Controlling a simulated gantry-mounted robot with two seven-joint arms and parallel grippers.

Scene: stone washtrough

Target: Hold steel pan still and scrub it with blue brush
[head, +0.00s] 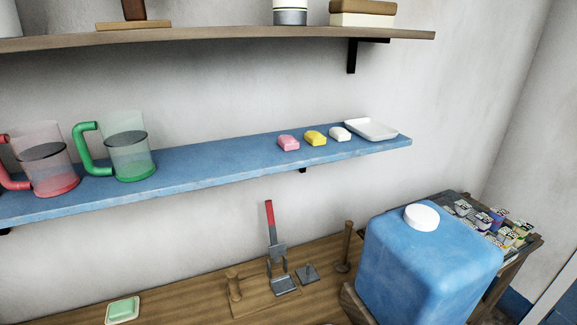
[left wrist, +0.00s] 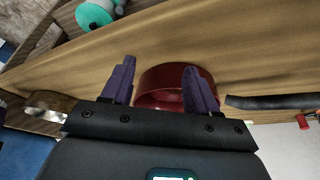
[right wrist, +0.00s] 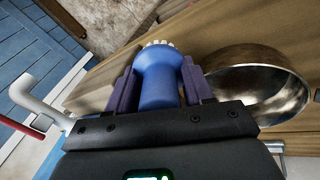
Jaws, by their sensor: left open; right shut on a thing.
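The steel pan (right wrist: 270,90) shows at the right of the right wrist view, its shiny round bowl beside my right gripper and apart from it. My right gripper (right wrist: 158,80) is shut on the blue brush (right wrist: 158,85), and its pale bristles (right wrist: 157,44) point away from the gripper. My left gripper (left wrist: 157,75) is open and empty. A red pan (left wrist: 172,85) lies beyond and between its fingers, with a black handle (left wrist: 270,102) to the right. Neither gripper, the brush nor the steel pan shows in the head view.
In the head view, a blue shelf (head: 225,153) bears mugs, soaps and a white dish (head: 371,129). A blue canister (head: 430,262) stands at right. A green soap dish (head: 122,310) lies on the wooden counter (head: 185,298). A teal round thing (left wrist: 96,13) shows in the left wrist view.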

